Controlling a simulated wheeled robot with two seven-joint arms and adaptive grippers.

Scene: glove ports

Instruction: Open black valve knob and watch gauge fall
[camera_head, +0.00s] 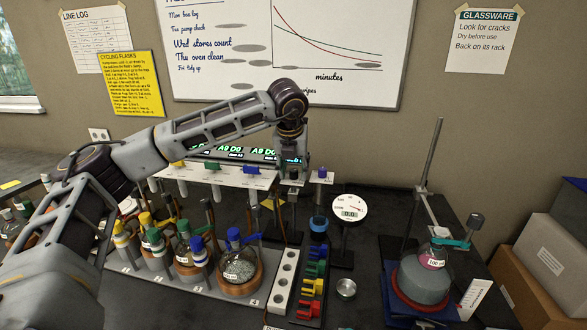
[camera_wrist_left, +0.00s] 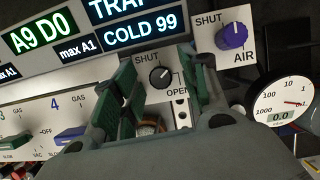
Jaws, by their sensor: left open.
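The black valve knob (camera_wrist_left: 160,77) sits on a white panel, with SHUT printed above it and OPEN at its lower right. Its pale pointer mark appears to point to the upper right. My left gripper (camera_wrist_left: 162,84) is open, its two green-grey fingers on either side of the knob in the picture. I cannot tell whether they touch it. In the head view my left gripper (camera_head: 292,160) is at the panel and hides most of the knob. The round white gauge (camera_wrist_left: 285,108) has a red needle pointing right and a green display that seems to read 0.0. It also shows in the head view (camera_head: 349,208).
A blue-purple AIR knob (camera_wrist_left: 232,36) is right of the black knob. Coloured valve levers (camera_head: 212,167) line the white rail at left. Stoppered flasks (camera_head: 238,268) stand in front. A flask on a stand (camera_head: 425,272) is at right.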

